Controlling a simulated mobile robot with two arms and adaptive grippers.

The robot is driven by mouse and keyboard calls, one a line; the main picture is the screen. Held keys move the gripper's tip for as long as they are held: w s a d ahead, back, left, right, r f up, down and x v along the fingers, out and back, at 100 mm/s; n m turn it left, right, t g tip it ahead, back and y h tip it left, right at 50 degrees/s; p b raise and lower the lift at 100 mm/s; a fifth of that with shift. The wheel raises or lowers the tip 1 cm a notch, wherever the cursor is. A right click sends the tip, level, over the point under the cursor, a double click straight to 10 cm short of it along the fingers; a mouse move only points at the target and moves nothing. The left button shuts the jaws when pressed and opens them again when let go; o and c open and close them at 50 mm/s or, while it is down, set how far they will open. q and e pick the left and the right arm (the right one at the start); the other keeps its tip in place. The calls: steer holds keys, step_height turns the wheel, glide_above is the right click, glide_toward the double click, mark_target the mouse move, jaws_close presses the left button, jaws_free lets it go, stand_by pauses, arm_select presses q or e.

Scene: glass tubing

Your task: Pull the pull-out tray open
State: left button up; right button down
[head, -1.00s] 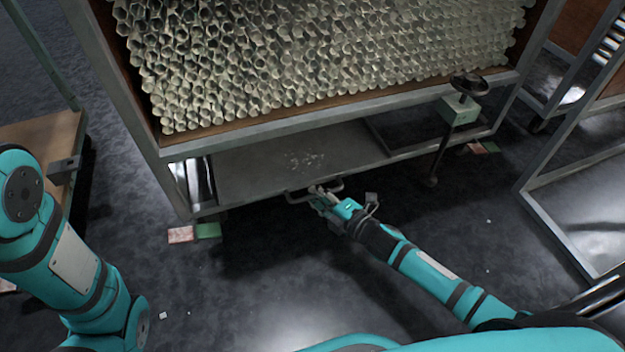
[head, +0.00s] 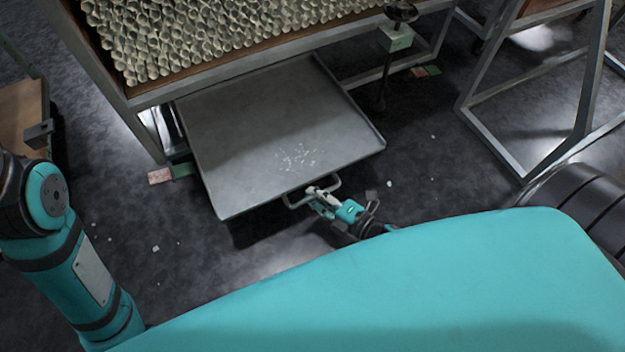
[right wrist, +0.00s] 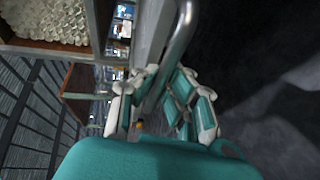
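The pull-out tray (head: 270,125) is a flat grey metal sheet with low rims. In the head view it extends far out from under the rack of glass tubes, with small white shards near its front. Its handle (head: 296,203) is a metal loop on the front edge. My right gripper (head: 318,192) is at the handle. In the right wrist view the handle bar (right wrist: 178,48) runs between the fingers of the right gripper (right wrist: 162,82), which are closed around it. My left arm shows at the left of the head view, but its gripper is out of frame.
The rack (head: 200,75) stands behind the tray, stacked with glass tubes (head: 200,35). A grey metal frame (head: 500,150) stands at the right. A wooden cart (head: 22,115) is at the far left. Small white bits lie on the dark floor (head: 420,170) around the tray.

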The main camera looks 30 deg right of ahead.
steer(key=shift+s+r, duration=0.1)
steer(key=shift+s, duration=0.05)
steer(key=c, duration=1.4)
jaws_free()
steer(key=v, duration=1.2)
